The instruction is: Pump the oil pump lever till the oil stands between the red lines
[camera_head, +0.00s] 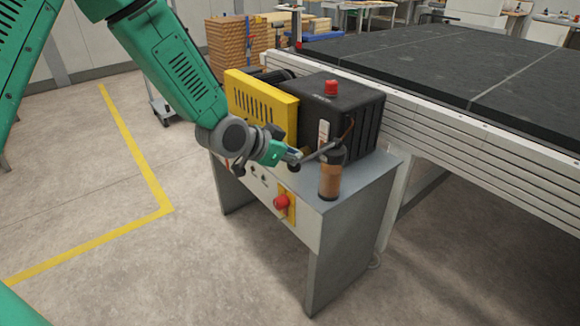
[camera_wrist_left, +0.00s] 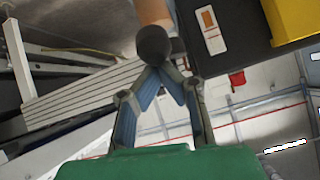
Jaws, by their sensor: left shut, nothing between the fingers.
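The oil pump (camera_head: 330,181) is an orange-brown cylinder with a dark top, upright on the grey stand. Its lever (camera_head: 318,152) slopes down to the left and ends in a black knob. The knob (camera_wrist_left: 153,44) shows large in the left wrist view, just beyond my fingertips. My left gripper (camera_head: 294,156) is shut and empty, close to the lever's knob end; I cannot tell whether it touches. Its fingers also show in the left wrist view (camera_wrist_left: 163,72). A white plate with an orange patch (camera_wrist_left: 210,30) is on the black housing; no red lines can be made out. My right gripper is out of view.
The black housing (camera_head: 345,112) with a red cap (camera_head: 331,88) stands behind the pump, beside a yellow guard (camera_head: 258,106). A red button (camera_head: 281,202) is on the stand's front. A long conveyor (camera_head: 450,65) runs behind.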

